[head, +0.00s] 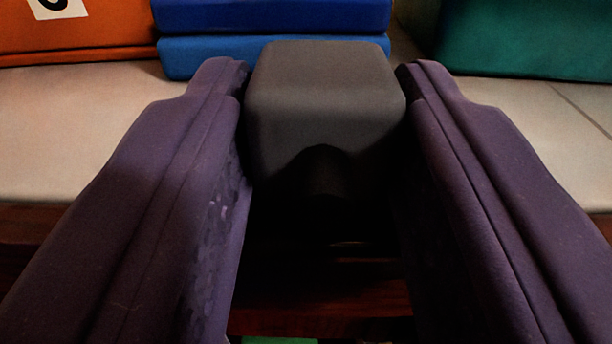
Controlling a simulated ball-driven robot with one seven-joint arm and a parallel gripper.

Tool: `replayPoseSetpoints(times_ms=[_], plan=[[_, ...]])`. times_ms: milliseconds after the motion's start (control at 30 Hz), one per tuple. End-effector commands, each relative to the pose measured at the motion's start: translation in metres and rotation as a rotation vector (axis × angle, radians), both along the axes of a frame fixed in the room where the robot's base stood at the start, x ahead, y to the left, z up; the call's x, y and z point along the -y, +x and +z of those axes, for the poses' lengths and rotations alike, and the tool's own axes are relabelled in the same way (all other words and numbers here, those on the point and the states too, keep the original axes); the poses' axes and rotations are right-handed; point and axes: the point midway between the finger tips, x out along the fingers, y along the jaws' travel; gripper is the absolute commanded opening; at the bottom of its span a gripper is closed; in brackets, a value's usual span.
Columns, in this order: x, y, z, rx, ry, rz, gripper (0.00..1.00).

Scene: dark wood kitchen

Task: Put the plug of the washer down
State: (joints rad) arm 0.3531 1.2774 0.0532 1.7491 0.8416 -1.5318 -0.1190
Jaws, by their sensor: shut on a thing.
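My gripper (322,85) fills the lower part of the view, with one purple finger on each side. It is shut on the plug of the washer (325,95), a dark grey block with rounded edges. The plug sits between the two fingertips. The lower part of the plug is in deep shadow, and its far side is hidden. I cannot tell whether the plug touches the surface beyond it.
A pale tiled surface (75,130) lies beyond the fingers, with a dark wood edge (320,322) nearer to me. Along the back are an orange block (95,35), stacked blue blocks (270,15) and a teal block (530,40). Pale surface shows free at left and right.

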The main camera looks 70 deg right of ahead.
Motion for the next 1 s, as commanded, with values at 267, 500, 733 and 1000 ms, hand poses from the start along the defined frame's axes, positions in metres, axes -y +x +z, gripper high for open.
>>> replayPoseSetpoints(times_ms=[267,500,733,1000], plan=[[0.000,0.000,-0.002,0.000,0.000,0.001,0.42],[0.000,0.000,-0.001,0.000,0.000,0.000,0.65],[-0.002,0.000,0.003,0.000,0.001,0.001,0.65],[-0.054,-0.021,0.003,-0.004,0.000,0.005,0.65]])
